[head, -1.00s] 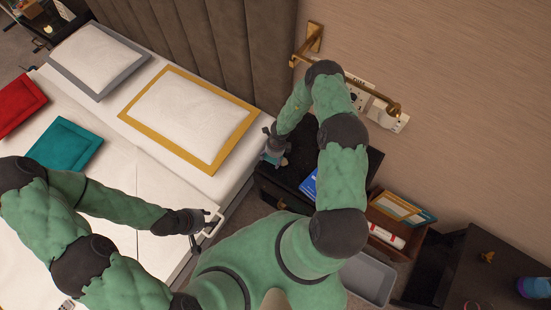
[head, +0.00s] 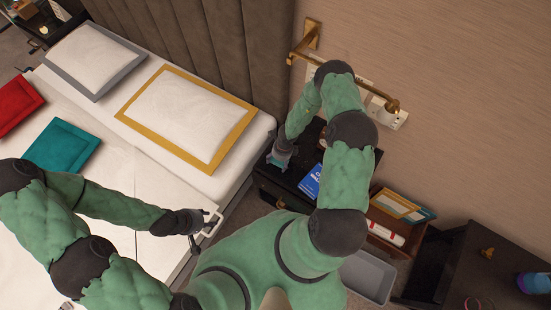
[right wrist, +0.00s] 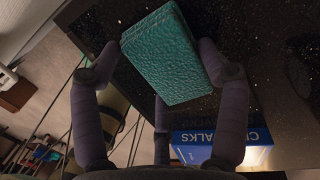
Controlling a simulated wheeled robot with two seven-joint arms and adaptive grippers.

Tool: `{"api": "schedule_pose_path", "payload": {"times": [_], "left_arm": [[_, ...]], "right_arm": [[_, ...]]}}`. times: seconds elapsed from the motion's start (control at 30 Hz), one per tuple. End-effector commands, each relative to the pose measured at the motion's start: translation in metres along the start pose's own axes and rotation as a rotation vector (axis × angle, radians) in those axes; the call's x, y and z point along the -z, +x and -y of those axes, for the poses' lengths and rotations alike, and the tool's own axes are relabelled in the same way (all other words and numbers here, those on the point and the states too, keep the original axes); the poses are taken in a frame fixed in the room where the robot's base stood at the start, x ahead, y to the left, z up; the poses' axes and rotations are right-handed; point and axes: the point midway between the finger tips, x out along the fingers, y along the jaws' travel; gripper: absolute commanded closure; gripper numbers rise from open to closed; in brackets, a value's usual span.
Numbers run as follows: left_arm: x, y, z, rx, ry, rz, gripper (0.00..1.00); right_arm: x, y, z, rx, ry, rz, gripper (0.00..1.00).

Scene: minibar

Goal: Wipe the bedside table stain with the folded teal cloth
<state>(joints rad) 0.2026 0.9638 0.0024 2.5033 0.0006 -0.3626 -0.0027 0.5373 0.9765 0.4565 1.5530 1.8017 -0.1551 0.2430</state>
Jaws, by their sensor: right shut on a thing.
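The folded teal cloth (right wrist: 165,55) is held between the fingers of my right gripper (right wrist: 165,75) in the right wrist view. The cloth is over the dark, speckled top of the bedside table (right wrist: 270,35); I cannot tell whether it touches. In the head view my right gripper (head: 279,157) is at the bed-side part of the bedside table (head: 270,183). No stain can be made out; the arm, gripper and cloth hide part of the tabletop. My left gripper (head: 206,226) is over the bed's near edge, with its fingers apart and no object visibly held.
A blue book (head: 311,181) lies on the table close to my right gripper; it also shows in the right wrist view (right wrist: 215,140). A brass rail (head: 345,75) and sockets are on the wall above.

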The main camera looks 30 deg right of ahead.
Motion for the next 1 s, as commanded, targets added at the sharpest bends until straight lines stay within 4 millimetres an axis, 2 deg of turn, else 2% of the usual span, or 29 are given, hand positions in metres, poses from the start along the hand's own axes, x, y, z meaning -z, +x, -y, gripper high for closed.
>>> {"api": "schedule_pose_path", "payload": {"times": [0.03, 0.2, 0.47, 0.83, 1.0], "left_arm": [[0.0, 0.002, 0.001, 0.0, 0.0, 0.0, 0.6], [0.0, 0.003, 0.001, 0.0, 0.0, 0.0, 0.6], [0.0, 0.004, 0.001, 0.0, 0.0, 0.0, 0.6], [0.0, 0.008, 0.003, 0.0, 0.0, 0.0, 0.6], [0.0, 0.008, 0.003, 0.0, 0.0, 0.0, 0.6]], "right_arm": [[0.012, 0.004, -0.007, -0.013, 0.007, -0.015, 0.61], [0.023, 0.002, -0.008, -0.012, 0.007, -0.015, 0.61], [0.031, 0.001, -0.009, -0.012, 0.008, -0.014, 0.61], [0.054, -0.004, -0.009, -0.009, 0.006, -0.01, 0.61], [0.056, -0.006, -0.008, -0.006, 0.003, -0.007, 0.61]]}}
